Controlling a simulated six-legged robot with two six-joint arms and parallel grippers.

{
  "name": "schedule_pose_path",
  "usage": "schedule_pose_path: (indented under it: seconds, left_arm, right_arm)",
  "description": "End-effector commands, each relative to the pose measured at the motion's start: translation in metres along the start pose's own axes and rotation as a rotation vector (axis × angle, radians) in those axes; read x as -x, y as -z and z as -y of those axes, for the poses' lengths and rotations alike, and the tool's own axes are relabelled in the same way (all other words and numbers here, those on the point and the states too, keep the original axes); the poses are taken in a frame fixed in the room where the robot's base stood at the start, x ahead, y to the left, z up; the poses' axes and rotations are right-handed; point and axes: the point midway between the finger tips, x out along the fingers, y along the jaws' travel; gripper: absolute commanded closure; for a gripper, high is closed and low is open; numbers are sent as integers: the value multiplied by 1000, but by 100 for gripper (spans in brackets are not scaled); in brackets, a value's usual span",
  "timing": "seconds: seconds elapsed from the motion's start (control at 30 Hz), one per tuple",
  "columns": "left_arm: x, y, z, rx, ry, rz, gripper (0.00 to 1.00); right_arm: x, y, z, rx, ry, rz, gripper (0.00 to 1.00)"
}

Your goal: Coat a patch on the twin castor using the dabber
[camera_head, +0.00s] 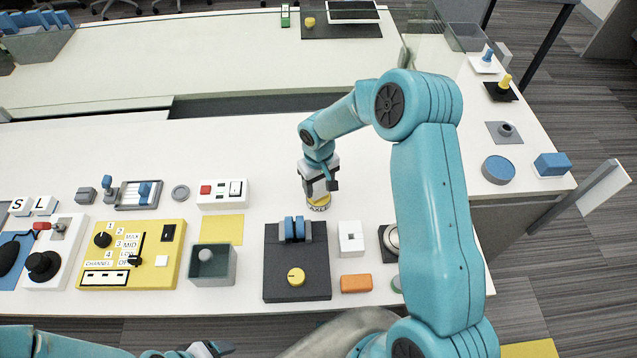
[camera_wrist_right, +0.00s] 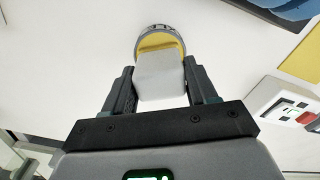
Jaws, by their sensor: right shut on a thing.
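The twin castor (camera_head: 294,228), a pair of blue wheels on a grey mount, sits on the far part of a dark board (camera_head: 315,270). My right gripper (camera_head: 320,187) is beyond it and slightly right, pointing down. It is shut on a pale grey block, which I take as the dabber (camera_wrist_right: 160,75). The dabber's lower end is at a round pot (camera_head: 318,207) with yellow inside and lettering on its side; how deep it sits I cannot tell. The pot's rim also shows in the right wrist view (camera_wrist_right: 158,30). My left gripper (camera_head: 208,349) shows only partly at the bottom edge.
A yellow knob (camera_head: 296,277) is on the same board, nearer me. A white switch block (camera_head: 350,237) and orange block (camera_head: 356,283) stand to its right. A grey open box (camera_head: 212,278) and yellow control panel (camera_head: 130,258) are left. The table beyond the pot is clear.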

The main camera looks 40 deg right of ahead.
Motion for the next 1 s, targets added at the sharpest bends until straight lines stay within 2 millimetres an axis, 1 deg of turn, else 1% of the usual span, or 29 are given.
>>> schedule_pose_path:
  seconds: [0.23, 0.37, 1.0]
  left_arm:
    - [0, 0, 0, 0, 0, 0, 28]
    - [3, 0, -1, 0, 0, 0, 28]
    - [30, -1, -11, 0, 0, 0, 28]
  right_arm:
    - [-1, -1, 0, 0, 1, 2, 67]
    - [5, 0, 0, 0, 1, 1, 67]
    - [62, 0, 0, 0, 1, -1, 67]
